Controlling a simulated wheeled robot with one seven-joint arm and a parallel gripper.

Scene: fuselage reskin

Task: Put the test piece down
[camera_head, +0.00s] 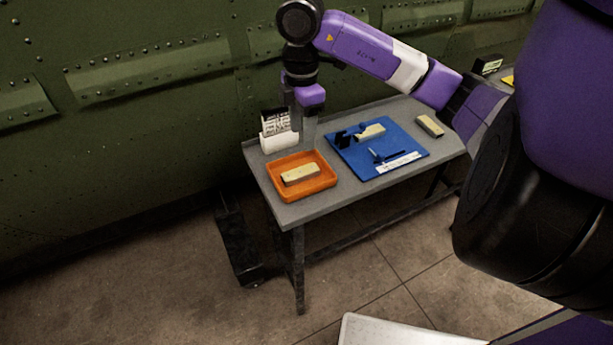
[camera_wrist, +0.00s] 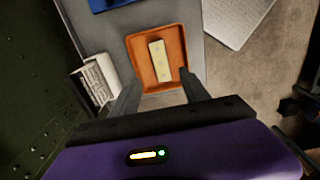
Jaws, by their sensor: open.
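A pale yellow block, which looks like the test piece (camera_head: 300,174), lies in the orange tray (camera_head: 317,188) on the grey table (camera_head: 320,208). In the wrist view the block (camera_wrist: 159,61) lies lengthwise in the tray (camera_wrist: 180,43), just beyond my fingertips. My gripper (camera_head: 308,130) points down above the back of the tray. In the wrist view my gripper's two fingers (camera_wrist: 158,88) are spread apart with nothing between them. Two similar pale blocks show elsewhere, one on the blue mat (camera_head: 350,160) and one (camera_head: 430,125) on the table to its right.
A white card with printed text (camera_head: 279,131) stands at the table's back left, close to my gripper. Dark tools (camera_head: 384,156) and a white label lie on the mat. The green riveted fuselage wall (camera_head: 120,120) rises behind the table.

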